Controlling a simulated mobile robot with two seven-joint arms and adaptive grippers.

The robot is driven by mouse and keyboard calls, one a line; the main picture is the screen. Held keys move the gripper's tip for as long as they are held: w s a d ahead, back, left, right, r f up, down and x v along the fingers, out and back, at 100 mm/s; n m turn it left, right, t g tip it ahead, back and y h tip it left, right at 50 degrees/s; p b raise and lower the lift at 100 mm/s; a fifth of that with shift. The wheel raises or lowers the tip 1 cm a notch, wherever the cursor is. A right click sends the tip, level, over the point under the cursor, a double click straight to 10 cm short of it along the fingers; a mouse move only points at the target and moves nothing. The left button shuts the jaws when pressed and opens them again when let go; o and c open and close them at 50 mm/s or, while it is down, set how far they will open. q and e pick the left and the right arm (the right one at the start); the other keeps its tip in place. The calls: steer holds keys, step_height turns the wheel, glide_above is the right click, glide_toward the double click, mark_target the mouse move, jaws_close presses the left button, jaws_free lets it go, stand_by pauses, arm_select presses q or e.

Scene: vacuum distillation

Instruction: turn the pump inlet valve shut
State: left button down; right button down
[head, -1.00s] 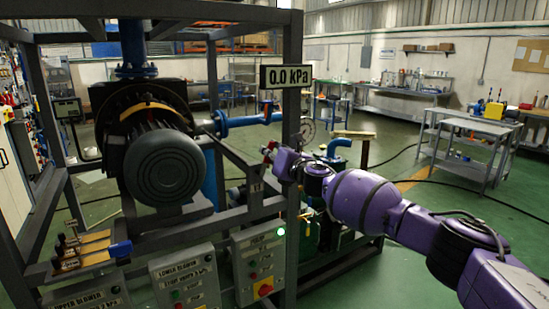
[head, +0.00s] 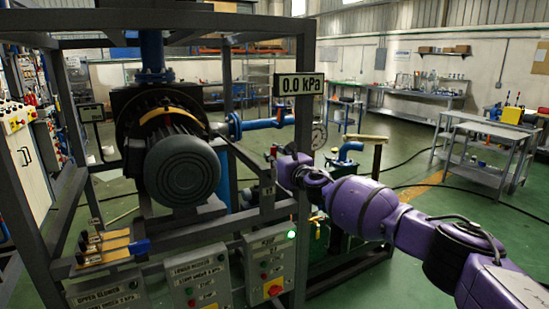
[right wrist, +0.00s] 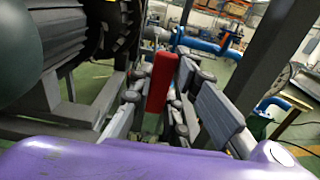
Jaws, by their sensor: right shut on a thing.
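My right gripper (head: 277,163) is at the frame's right front post, and its fingers are small and partly hidden in the head view. In the right wrist view the gripper (right wrist: 160,84) has its fingers on either side of a red valve handle (right wrist: 161,82) and is shut on it. The handle stands nearly upright in that picture, leaning slightly right. It shows in the head view only as a small red spot (head: 274,150). The valve body under the handle is hidden by the fingers and my purple wrist. My left gripper is not in view.
A dark steel frame (head: 303,110) surrounds the grey pump motor (head: 183,170). A control box (head: 268,265) with a lit green lamp sits below. A blue pipe (head: 262,124) runs behind. Open green floor lies to the right.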

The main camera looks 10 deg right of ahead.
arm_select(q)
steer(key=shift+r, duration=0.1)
arm_select(e)
steer(key=c, duration=1.6)
jaws_free()
steer(key=shift+a, duration=0.1)
steer(key=shift+c, duration=0.2)
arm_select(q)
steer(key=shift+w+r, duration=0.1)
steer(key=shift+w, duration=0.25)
arm_select(e)
steer(key=v, duration=1.2)
